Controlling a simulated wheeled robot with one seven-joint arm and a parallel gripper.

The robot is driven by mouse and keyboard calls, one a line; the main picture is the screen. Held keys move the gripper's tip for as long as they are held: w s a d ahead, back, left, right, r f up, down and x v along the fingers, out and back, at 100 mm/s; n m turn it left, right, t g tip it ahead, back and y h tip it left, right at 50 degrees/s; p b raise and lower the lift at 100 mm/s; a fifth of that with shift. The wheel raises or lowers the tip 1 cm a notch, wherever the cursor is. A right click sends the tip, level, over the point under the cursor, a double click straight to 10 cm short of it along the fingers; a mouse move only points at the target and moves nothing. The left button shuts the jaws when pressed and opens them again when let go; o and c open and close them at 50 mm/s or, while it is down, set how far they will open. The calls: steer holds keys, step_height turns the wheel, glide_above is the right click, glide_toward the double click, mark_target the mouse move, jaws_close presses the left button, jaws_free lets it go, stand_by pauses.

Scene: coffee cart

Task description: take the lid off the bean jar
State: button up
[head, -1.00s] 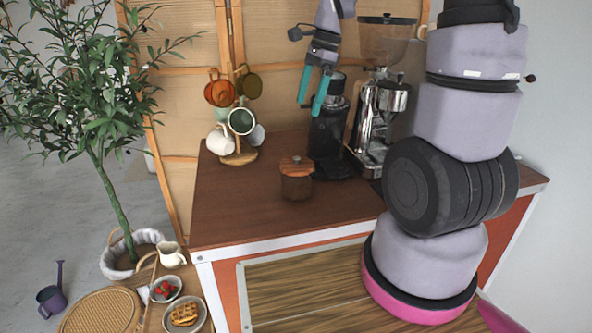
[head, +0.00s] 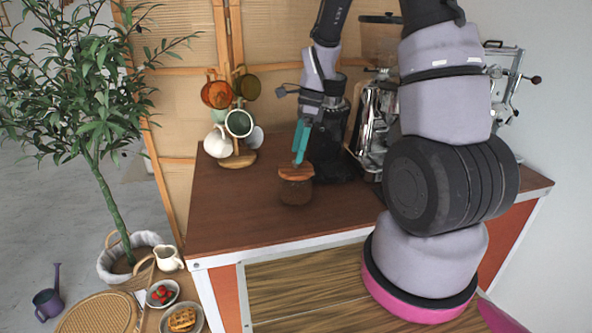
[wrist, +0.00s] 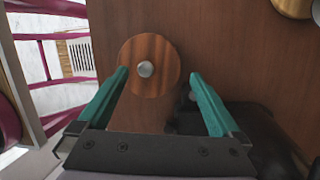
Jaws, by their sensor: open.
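The bean jar (head: 295,192) stands upright on the brown cart top, a dark squat body with a round wooden lid (head: 291,173) on it. In the wrist view the lid (wrist: 161,80) is a striped brown disc with a pale metal knob (wrist: 145,69) in its middle. My gripper (head: 299,161) is open, its teal fingers at the lid in the head view. In the wrist view my gripper (wrist: 158,72) has its fingers apart, with the knob between their tips, nearer the left one. The head view hides the knob behind the fingers. Whether the fingers touch the lid I cannot tell.
A dark grinder (head: 328,150) stands close behind the jar, with a chrome espresso machine (head: 372,125) to its right. A mug tree (head: 238,158) with several mugs stands at the back left. The cart top (head: 235,215) is clear left of the jar.

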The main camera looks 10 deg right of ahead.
steer(key=shift+x, duration=1.25)
steer(key=c, duration=1.2)
steer(key=shift+r, duration=0.15)
steer(key=shift+c, duration=0.2)
